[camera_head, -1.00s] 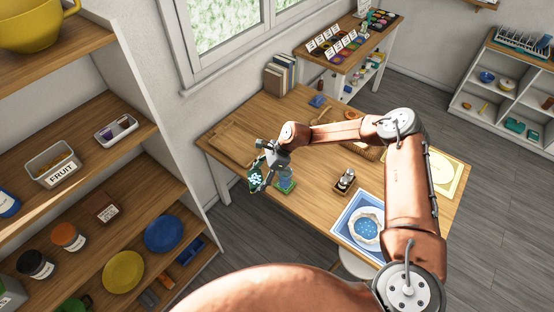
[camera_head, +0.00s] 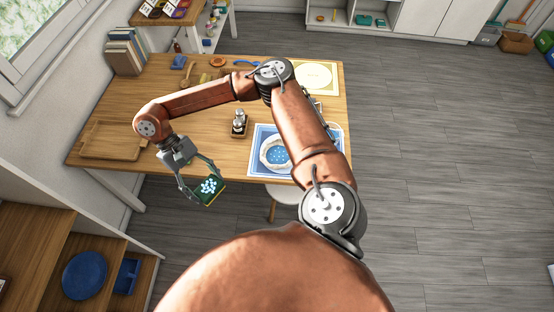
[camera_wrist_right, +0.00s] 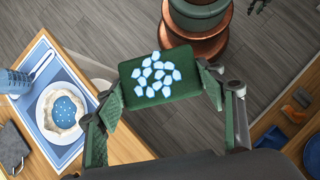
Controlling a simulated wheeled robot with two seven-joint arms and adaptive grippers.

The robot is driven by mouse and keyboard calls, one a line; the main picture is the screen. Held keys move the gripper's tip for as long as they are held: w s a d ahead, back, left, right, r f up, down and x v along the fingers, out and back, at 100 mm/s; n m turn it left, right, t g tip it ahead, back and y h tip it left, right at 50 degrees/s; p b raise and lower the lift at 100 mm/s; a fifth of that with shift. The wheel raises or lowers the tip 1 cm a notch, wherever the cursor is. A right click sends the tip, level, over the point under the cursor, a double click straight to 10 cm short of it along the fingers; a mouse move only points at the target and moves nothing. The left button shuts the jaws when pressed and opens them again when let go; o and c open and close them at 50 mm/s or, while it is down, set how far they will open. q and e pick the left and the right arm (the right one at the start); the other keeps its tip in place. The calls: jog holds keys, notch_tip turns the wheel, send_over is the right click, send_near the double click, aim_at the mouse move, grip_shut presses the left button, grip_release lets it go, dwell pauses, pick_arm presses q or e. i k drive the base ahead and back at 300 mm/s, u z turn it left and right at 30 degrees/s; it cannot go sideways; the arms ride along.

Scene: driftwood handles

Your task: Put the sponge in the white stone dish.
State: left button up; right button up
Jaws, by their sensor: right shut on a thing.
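The sponge (camera_head: 208,187) is a green block with pale blue-white spots on its face. My right gripper (camera_head: 204,184) is shut on it, and the sponge appears past the table's front edge, against the floor. In the right wrist view the sponge (camera_wrist_right: 150,103) sits between the two green-padded fingers. The white stone dish (camera_head: 266,162) has a rough pale rim and a blue dotted inside. It stands on a blue-and-white mat at the table's front right, right of the gripper and apart from it. It also shows in the right wrist view (camera_wrist_right: 46,119). My left gripper is not in view.
The wooden table (camera_head: 215,130) holds a wooden tray (camera_head: 113,140) at left, a small caddy with shakers (camera_head: 239,124) in the middle and a yellow mat (camera_head: 313,76) at back right. A stool (camera_head: 283,196) stands under the front edge. Shelves (camera_head: 60,245) are at lower left.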

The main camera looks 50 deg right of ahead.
aim_at(277, 155)
jog(key=u, duration=0.25)
jog(key=k, duration=0.25)
jog(key=z, duration=1.2)
jog(key=i, duration=0.8)
jog(key=u, duration=0.05)
